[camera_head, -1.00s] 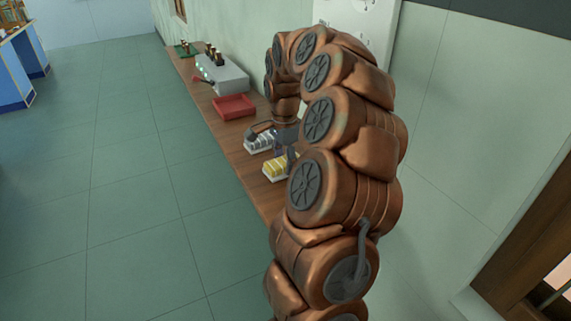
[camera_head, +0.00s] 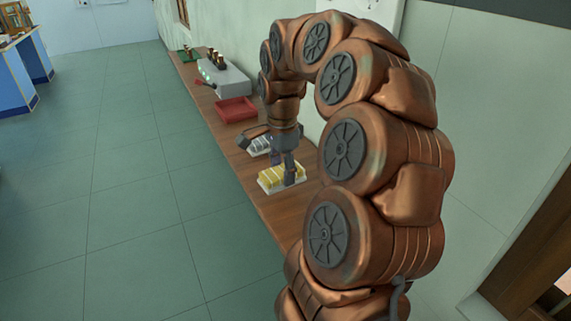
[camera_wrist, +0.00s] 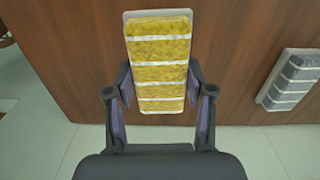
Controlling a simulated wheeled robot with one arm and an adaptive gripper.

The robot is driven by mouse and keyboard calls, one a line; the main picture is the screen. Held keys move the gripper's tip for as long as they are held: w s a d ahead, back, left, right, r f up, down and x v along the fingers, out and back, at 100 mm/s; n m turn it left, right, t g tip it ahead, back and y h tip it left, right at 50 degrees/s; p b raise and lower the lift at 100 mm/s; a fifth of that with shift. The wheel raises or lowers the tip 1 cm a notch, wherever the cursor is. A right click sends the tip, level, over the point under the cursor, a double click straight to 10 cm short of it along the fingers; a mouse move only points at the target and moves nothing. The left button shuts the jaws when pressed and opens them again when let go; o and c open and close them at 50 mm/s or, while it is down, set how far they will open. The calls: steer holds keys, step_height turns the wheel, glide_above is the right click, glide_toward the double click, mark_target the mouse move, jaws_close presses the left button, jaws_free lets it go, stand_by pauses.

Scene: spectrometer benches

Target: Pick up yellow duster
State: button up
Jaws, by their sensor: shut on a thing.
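The yellow duster (camera_wrist: 158,49) is a block with yellow fluffy top and white bands on a pale base. In the wrist view its near end lies between the two fingers of my gripper (camera_wrist: 160,88), which are shut on its sides. In the head view the yellow duster (camera_head: 270,180) shows at the wooden bench, under my gripper (camera_head: 272,158). I cannot tell whether it is clear of the bench top.
A grey duster (camera_wrist: 290,80) lies beside it, and also shows in the head view (camera_head: 259,147). Farther along the bench (camera_head: 272,211) are a red tray (camera_head: 236,110) and a grey instrument (camera_head: 226,79). A wall runs along the right. The floor at left is open.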

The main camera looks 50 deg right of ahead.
steer(key=s+a, duration=0.1)
steer(key=a, duration=0.1)
steer(key=s+a, duration=0.2)
steer(key=s+a+b, duration=0.1)
steer(key=s+a, duration=0.1)
steer(key=a, duration=0.1)
steer(key=shift+r, duration=0.4)
